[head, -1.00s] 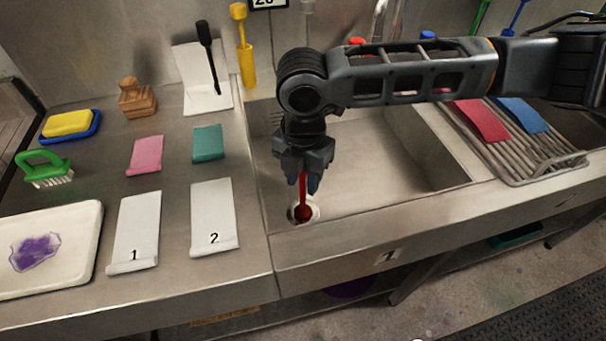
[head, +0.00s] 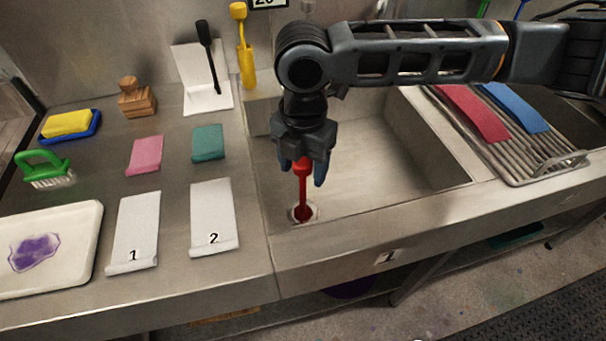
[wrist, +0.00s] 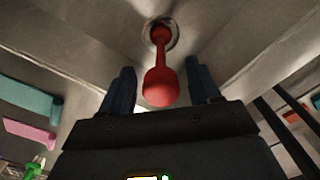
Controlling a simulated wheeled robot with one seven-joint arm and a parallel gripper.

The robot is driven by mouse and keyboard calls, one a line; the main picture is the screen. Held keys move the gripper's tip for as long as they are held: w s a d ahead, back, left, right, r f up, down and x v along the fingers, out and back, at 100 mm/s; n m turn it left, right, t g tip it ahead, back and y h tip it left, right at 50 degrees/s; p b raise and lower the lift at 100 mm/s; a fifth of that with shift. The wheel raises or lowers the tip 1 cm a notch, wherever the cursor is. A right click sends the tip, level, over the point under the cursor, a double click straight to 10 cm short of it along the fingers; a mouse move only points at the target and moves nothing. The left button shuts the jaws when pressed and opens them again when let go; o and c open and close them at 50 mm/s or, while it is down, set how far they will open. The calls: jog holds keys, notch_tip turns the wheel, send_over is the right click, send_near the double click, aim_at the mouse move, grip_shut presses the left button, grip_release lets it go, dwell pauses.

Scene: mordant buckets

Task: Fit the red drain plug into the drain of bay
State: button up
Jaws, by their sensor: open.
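The red drain plug (head: 302,190) stands upright in the drain (head: 313,213) in the near left corner of the sink. Its base covers most of the drain opening. In the wrist view the plug's rounded handle end (wrist: 160,88) is close, and its stem runs down to the drain ring (wrist: 174,32). My gripper (head: 303,176) is just above the plug, with its fingers apart on either side of the handle top. In the wrist view there are gaps between the handle and both fingers. How deep the plug sits is hidden.
The sink's front edge (head: 390,222) runs close to the drain. Cards marked 1 (head: 134,230) and 2 (head: 213,217) lie on the left counter. A rack (head: 535,165) with red and blue strips is at right. The sink floor (head: 370,165) is otherwise clear.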

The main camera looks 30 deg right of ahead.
notch_tip(320, 180, up, 9)
jog(key=shift+f, duration=0.15)
jog(key=shift+a, duration=0.1)
